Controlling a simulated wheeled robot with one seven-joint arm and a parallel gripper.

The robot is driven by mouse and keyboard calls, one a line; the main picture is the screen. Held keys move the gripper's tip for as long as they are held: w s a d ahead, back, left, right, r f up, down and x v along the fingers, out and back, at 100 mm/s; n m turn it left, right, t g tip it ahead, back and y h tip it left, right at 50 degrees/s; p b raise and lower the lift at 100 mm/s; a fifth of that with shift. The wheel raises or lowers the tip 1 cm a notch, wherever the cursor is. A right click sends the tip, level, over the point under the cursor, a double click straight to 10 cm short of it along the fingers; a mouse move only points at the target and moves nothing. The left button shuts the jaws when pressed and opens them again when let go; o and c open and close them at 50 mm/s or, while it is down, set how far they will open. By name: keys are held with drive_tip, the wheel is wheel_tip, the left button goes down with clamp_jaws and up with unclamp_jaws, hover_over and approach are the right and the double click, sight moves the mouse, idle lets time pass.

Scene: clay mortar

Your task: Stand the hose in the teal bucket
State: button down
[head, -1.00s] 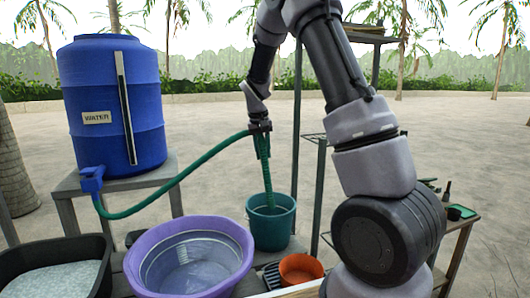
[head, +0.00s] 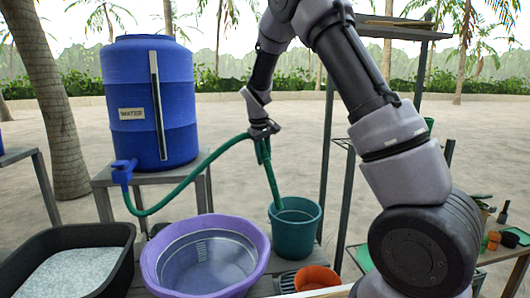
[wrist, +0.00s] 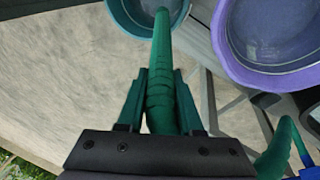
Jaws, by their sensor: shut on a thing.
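The green hose (head: 190,180) runs from the tap of the blue water barrel (head: 150,110) up to my gripper (head: 263,134). My gripper is shut on the hose. The hose's free part hangs below it, slanting down to the right, its lower end at the mouth of the teal bucket (head: 296,236), left of the middle. How deep the end sits is unclear. In the wrist view the hose (wrist: 162,70) passes between the green fingers of my gripper (wrist: 160,95) and reaches over the teal bucket (wrist: 125,15), whose far part is cut off.
A purple basin (head: 160,268) stands left of the bucket, and an orange pot (head: 316,279) is just in front of it. A black tub (head: 120,240) is at far left. A shelf post (head: 326,150) rises close behind the bucket on the right.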

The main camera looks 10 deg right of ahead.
sight(274, 178)
drive_tip(key=d+f, duration=0.1)
drive_tip(key=f, duration=0.4)
drive_tip(key=d+f, duration=0.2)
drive_tip(key=f, duration=0.4)
drive_tip(key=d+f, duration=0.1)
drive_tip(key=f, duration=0.5)
drive_tip(key=shift+s+d, duration=0.25)
drive_tip(key=c, duration=0.5)
unclamp_jaws()
drive_tip(key=o, duration=0.5)
drive_tip(key=shift+r, duration=0.1)
drive_tip(key=shift+v, duration=5.45)
